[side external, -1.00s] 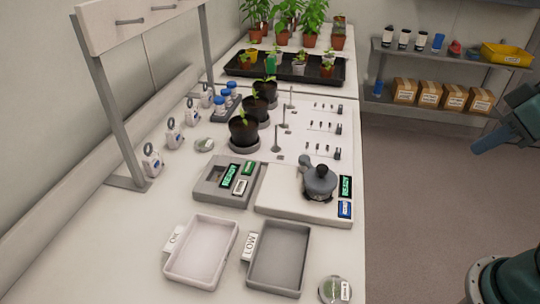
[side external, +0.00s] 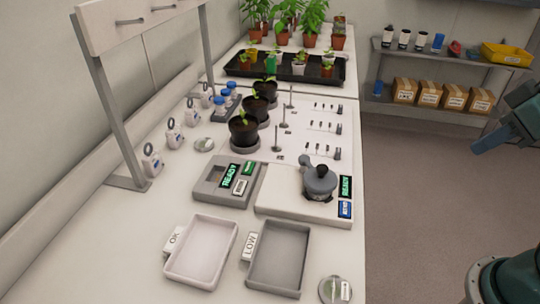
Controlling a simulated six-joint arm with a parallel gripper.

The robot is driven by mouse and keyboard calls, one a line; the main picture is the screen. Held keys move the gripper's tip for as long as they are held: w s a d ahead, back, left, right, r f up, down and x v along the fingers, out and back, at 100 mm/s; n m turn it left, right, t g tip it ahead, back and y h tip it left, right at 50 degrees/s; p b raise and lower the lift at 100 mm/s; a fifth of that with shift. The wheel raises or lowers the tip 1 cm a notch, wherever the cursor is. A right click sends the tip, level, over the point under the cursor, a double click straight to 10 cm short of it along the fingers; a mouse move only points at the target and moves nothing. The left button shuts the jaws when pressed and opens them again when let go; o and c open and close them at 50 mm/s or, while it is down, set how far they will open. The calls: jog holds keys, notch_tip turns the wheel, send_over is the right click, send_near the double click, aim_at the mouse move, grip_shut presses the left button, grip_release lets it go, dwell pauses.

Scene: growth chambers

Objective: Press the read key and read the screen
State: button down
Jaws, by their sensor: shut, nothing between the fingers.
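The left grey instrument (side external: 207,189) has a dark screen (side external: 230,174) with green letters that look like READY. The right white instrument (side external: 285,197) carries a dark grey clamp-like head (side external: 319,180). Its screen (side external: 346,187) also seems to show READY, above a blue key (side external: 345,209). The key labels are too small to read, so I cannot tell which is the read key.
In front lie a white tray (side external: 168,262) marked OK and a grey tray (side external: 252,283) marked LOW. A round dish (side external: 334,290) sits at the bench's front right. Black pots (side external: 243,132) and small upright posts (side external: 277,142) stand behind the instruments. The aisle right is clear.

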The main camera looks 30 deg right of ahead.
jog(key=shift+w, duration=0.1)
jog(key=n+g+y, duration=0.4)
jog(key=n+y, duration=0.3)
jog(key=y, duration=0.2)
send_over(350, 206)
notch_tip(350, 206, down, 12)
jog(key=shift+r, duration=0.2)
jog(key=shift+a, duration=0.1)
jog(key=shift+f, duration=0.2)
jog(key=shift+f, duration=4.2)
